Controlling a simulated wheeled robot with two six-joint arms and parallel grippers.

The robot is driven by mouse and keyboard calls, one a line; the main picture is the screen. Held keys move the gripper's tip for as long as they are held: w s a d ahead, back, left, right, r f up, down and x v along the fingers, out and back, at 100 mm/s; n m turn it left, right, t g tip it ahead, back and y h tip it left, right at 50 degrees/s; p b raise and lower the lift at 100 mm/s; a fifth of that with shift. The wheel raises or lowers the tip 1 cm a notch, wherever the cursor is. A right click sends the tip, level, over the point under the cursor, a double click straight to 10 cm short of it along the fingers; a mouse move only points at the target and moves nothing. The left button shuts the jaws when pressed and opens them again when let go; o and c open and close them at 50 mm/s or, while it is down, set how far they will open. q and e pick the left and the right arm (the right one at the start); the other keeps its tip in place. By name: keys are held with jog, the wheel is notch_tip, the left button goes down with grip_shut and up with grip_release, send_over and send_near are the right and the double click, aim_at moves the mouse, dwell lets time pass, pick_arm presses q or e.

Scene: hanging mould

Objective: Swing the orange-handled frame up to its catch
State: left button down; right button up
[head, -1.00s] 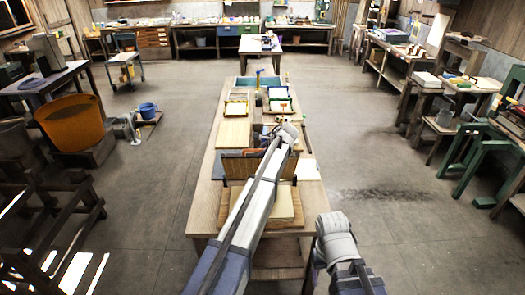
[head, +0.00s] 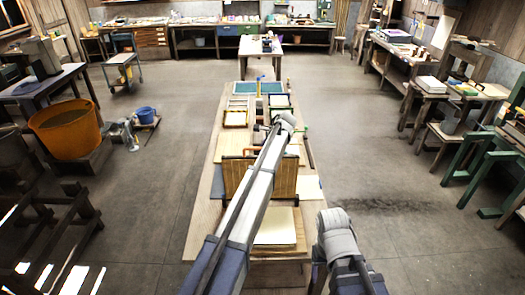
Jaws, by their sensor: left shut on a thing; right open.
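The slatted wooden frame (head: 234,181) stands steeply raised across the long bench, with its face toward me. Its orange handle (head: 250,151) shows at the top edge, partly hidden by my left arm. My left gripper (head: 268,138) is at the frame's top edge by the handle and shut on it; the fingers are mostly hidden behind my arm. I cannot make out the catch. My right gripper (head: 335,225) is low at the right, beside the bench's near end, open and away from the frame; its fingertips are hard to see.
The long wooden bench (head: 199,225) carries a pale stack (head: 277,228) in front of the frame and several trays behind it. A blue-green tray (head: 262,88) is at the far end. A large orange tub (head: 66,130) stands at left.

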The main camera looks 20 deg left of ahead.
dwell(0.3)
pick_arm(q)
jog(key=c, duration=0.8)
grip_release()
jog(key=p+v, duration=0.6)
jog(key=v, duration=0.2)
jog(key=shift+f, duration=0.1)
